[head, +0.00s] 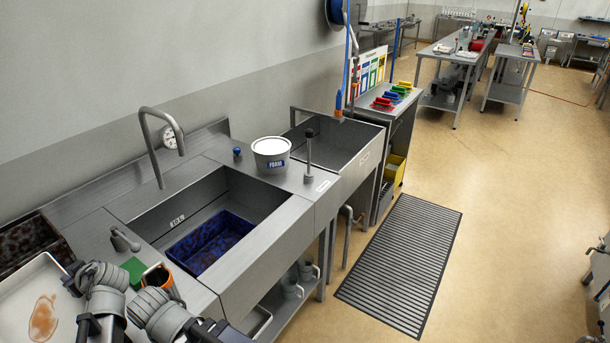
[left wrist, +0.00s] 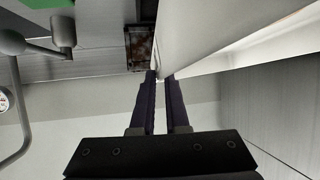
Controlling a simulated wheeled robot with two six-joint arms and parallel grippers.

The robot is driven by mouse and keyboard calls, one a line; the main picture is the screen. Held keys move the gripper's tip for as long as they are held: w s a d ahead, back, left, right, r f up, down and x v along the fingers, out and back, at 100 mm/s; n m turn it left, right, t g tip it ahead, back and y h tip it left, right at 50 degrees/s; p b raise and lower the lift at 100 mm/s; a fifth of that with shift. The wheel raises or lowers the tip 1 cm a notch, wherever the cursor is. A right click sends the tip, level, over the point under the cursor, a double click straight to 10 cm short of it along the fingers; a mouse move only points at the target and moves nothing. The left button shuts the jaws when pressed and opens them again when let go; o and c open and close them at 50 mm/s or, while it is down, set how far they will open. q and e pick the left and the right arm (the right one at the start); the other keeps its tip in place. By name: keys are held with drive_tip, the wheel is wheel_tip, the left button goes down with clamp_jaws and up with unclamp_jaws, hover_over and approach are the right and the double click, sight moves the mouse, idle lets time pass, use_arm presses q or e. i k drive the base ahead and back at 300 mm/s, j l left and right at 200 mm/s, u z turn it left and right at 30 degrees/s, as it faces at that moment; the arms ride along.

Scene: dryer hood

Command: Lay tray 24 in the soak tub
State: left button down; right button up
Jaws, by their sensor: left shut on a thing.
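A cream tray (head: 28,310) with a brown stain is at the lower left of the head view, cut off by the frame; no number is readable on it. My left gripper (head: 72,276) is at its right edge. In the left wrist view the left gripper (left wrist: 160,76) is shut on the rim of this pale tray (left wrist: 215,30). A steel basin (head: 190,207) marked 10 L is set in the counter to the right, with a mottled blue tray (head: 208,243) lying in it. My right gripper is not in view.
A dark brown-mottled tray (head: 28,243) lies at the left. A tap (head: 160,145), a green block (head: 133,270) and an orange-rimmed cup (head: 157,278) stand around the basin. A white FOAM tub (head: 271,155) stands behind it. A second, deeper sink (head: 335,145) is farther right.

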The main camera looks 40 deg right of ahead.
sight(338, 158)
drive_tip(key=k, duration=1.05)
drive_tip(key=k+z, duration=0.1)
drive_tip(key=z, duration=2.1)
drive_tip(key=i+z, duration=0.1)
drive_tip(key=z, duration=0.15)
drive_tip(key=i+j+z, duration=0.1)
drive_tip(key=z, duration=0.15)
drive_tip(key=i+j, duration=0.55)
drive_tip(key=i, duration=0.15)
drive_tip(key=i+j, duration=0.7)
drive_tip(key=i, duration=0.4)
drive_tip(key=i+j, duration=0.15)
drive_tip(key=i, duration=0.35)
drive_tip(key=i+j, duration=0.2)
drive_tip(key=i, duration=1.3)
drive_tip(key=u, duration=1.2)
